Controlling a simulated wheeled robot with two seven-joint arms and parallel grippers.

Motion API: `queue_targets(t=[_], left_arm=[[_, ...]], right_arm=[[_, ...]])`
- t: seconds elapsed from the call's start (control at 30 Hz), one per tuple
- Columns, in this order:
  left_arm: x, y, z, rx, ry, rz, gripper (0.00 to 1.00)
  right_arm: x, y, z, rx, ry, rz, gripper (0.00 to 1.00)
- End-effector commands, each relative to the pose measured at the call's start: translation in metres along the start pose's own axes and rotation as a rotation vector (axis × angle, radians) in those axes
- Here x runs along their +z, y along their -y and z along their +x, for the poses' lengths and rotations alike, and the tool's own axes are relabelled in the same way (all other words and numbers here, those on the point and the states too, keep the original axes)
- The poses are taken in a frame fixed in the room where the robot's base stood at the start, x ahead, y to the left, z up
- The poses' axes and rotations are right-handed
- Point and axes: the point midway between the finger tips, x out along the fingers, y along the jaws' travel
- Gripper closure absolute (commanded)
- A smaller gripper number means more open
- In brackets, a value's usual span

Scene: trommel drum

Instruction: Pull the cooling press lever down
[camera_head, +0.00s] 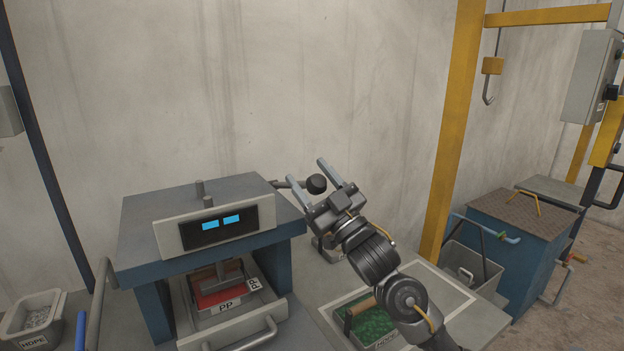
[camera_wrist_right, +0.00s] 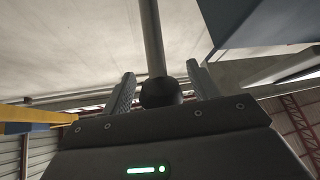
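The cooling press (camera_head: 200,225) is a blue and grey machine with a lit two-part display. Its lever (camera_head: 286,184) comes out at the top right and ends in a black ball knob (camera_head: 316,184). My right gripper (camera_head: 306,172) is open at the knob, with a finger on either side in the head view. In the right wrist view the knob (camera_wrist_right: 160,93) and the lever rod (camera_wrist_right: 152,40) show between the two fingers, with gaps on both sides. The gripper does not grasp it. My left gripper is not in view.
A PP tray (camera_head: 226,309) with red contents sits in the press. A HDPE bin (camera_head: 32,318) stands at the left, and a tray of green granules (camera_head: 372,326) lies under my right arm. A yellow post (camera_head: 455,130) and a blue cabinet (camera_head: 520,245) stand at the right.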

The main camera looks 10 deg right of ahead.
Motion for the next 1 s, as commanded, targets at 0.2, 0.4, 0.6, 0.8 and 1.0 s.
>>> queue_targets(t=[0.2,0.4,0.6,0.8,1.0], left_arm=[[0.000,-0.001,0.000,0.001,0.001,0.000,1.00],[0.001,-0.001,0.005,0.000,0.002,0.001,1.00],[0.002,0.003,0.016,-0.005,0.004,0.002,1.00],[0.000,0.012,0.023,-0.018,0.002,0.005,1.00],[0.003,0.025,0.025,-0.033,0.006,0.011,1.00]], right_arm=[[0.000,0.000,0.000,0.000,0.000,0.000,0.40],[0.002,0.000,-0.013,0.000,0.000,0.000,0.40],[0.003,0.001,-0.053,-0.001,0.001,0.001,0.40],[0.002,0.001,-0.089,-0.001,0.001,-0.001,0.40],[0.001,0.000,-0.106,-0.001,0.000,-0.001,0.40]])
